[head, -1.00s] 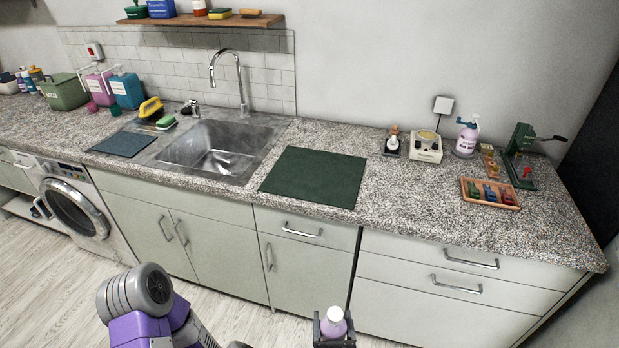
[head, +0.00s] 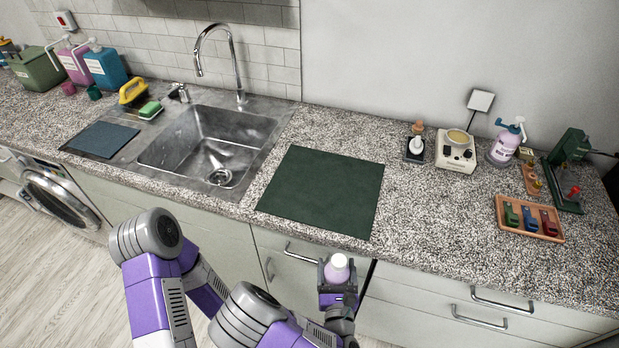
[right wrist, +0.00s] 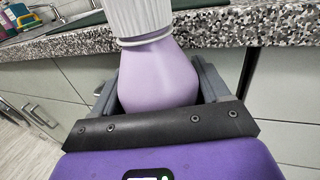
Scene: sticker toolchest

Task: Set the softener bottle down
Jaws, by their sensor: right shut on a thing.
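The softener bottle (head: 337,269) is lilac with a pale cap. My right gripper (head: 338,290) is shut on it and holds it roughly upright in front of the counter's front edge. In the right wrist view the bottle (right wrist: 158,75) sits between the dark fingers (right wrist: 160,95), with its white ribbed cap at the top, cut off by the frame. The dark green mat (head: 325,190) lies flat and empty on the counter, behind the bottle. My left gripper is not in view.
The speckled counter (head: 420,210) is clear right of the mat. A sink (head: 210,150) lies to the left. At the right stand a white device (head: 456,152), a lilac pump bottle (head: 503,148), a wooden tray (head: 530,234) and a green press (head: 568,170). Drawer handles (head: 300,253) stick out below.

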